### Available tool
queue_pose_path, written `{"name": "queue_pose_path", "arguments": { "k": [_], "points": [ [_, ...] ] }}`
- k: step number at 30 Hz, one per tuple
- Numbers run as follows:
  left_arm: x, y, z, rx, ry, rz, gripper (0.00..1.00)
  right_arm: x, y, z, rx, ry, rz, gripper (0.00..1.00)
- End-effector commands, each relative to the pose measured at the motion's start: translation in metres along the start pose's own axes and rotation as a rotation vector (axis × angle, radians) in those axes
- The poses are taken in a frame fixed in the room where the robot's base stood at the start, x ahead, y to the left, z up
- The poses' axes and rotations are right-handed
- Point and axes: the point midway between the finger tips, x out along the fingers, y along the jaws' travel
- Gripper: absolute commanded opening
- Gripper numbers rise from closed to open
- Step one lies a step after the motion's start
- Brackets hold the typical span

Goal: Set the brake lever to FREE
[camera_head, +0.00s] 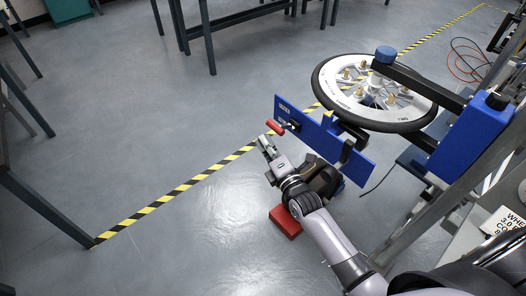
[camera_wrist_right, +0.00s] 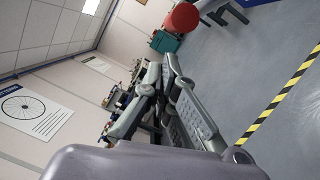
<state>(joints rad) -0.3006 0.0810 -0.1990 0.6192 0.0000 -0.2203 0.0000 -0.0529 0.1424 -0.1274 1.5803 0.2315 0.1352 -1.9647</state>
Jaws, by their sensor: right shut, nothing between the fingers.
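The brake lever (camera_head: 274,127) has a red cylindrical grip and sticks out from the left end of a blue panel (camera_head: 313,126). Small white lettering on that panel is too small to read. My right gripper (camera_head: 267,143) is just below the red grip in the head view, shut and empty, with a small gap seeming to show between them. In the right wrist view, the red grip (camera_wrist_right: 182,17) is at the top, beyond the shut fingers (camera_wrist_right: 170,65). My left gripper is not in view.
A spoked wheel with a black tyre (camera_head: 335,105) is mounted behind the panel on a frame with a blue block (camera_head: 476,135). A red block (camera_head: 285,221) is below my right arm. Grey floor with a yellow-black stripe (camera_head: 160,201) lies open at left.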

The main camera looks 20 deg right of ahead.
Motion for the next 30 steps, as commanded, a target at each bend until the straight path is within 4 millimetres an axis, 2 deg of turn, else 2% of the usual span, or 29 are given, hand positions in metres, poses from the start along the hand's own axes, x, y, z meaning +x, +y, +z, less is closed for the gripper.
{"name": "queue_pose_path", "arguments": {
  "k": [4,15,21,30],
  "points": [
    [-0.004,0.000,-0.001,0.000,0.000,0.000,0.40,0.003,0.000,0.011,0.001,0.001,-0.001,0.00],
    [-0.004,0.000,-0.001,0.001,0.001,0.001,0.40,0.003,0.000,0.013,0.001,0.001,0.000,0.00],
    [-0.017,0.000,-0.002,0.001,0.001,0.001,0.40,0.007,0.011,0.027,-0.001,0.001,0.000,0.00],
    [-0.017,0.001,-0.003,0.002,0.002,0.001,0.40,0.008,0.011,0.031,0.000,-0.003,0.004,0.00]
  ]
}}
